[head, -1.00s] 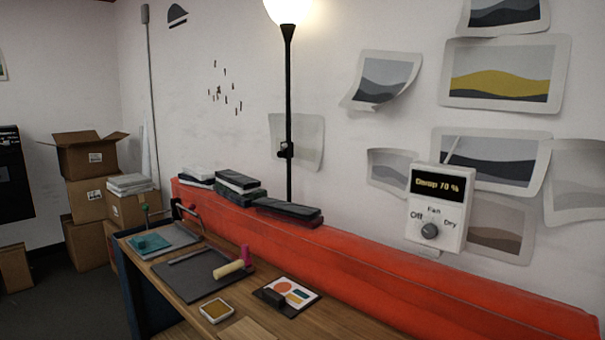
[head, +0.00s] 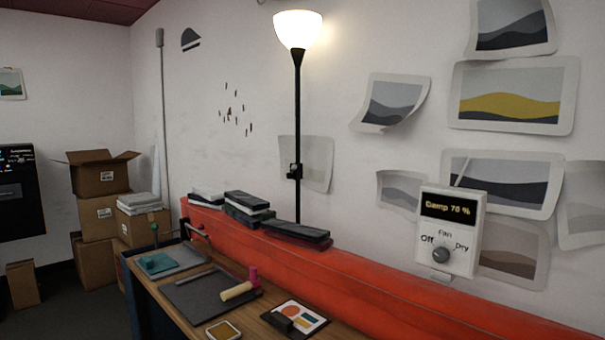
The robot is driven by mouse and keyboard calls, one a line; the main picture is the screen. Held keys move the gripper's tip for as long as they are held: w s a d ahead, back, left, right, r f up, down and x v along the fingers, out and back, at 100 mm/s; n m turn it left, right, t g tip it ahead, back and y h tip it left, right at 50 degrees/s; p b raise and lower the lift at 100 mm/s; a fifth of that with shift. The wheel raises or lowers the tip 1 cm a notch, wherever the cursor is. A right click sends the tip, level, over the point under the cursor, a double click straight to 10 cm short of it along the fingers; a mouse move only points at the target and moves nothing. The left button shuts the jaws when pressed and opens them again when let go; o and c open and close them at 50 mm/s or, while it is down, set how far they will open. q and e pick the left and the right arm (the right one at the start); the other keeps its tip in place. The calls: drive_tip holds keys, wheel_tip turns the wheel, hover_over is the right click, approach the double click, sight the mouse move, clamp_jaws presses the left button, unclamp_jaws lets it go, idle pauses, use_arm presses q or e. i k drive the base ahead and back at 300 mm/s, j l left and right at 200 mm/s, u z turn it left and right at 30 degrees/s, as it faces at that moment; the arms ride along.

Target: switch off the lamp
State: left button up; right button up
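The floor lamp (head: 298,130) stands behind the orange-red ledge against the wall. Its white bowl shade (head: 298,29) glows, so the lamp is lit. A small dark switch box (head: 294,171) sits on the black pole, a little above the stacks on the ledge. The foot of the lamp is hidden behind the ledge. Neither of my grippers shows in the head view.
A wooden workbench (head: 262,328) with a brayer (head: 237,291) and print tools stands before the orange ledge (head: 375,288). Dark stacks (head: 248,203) lie near the pole. A fan control box (head: 449,232) reads damp. Cardboard boxes (head: 99,178) stand at the left; floor shows before them.

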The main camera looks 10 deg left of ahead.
sight(291, 175)
drive_tip(key=i+j+z, duration=0.1)
drive_tip(key=j+z, duration=0.15)
drive_tip(key=z, duration=0.2)
drive_tip(key=i+j+z, duration=0.1)
drive_tip(key=j+z, duration=0.2)
drive_tip(key=z, duration=0.15)
drive_tip(key=j+z, duration=0.35)
drive_tip(key=j, duration=1.95)
drive_tip(key=i, duration=0.05)
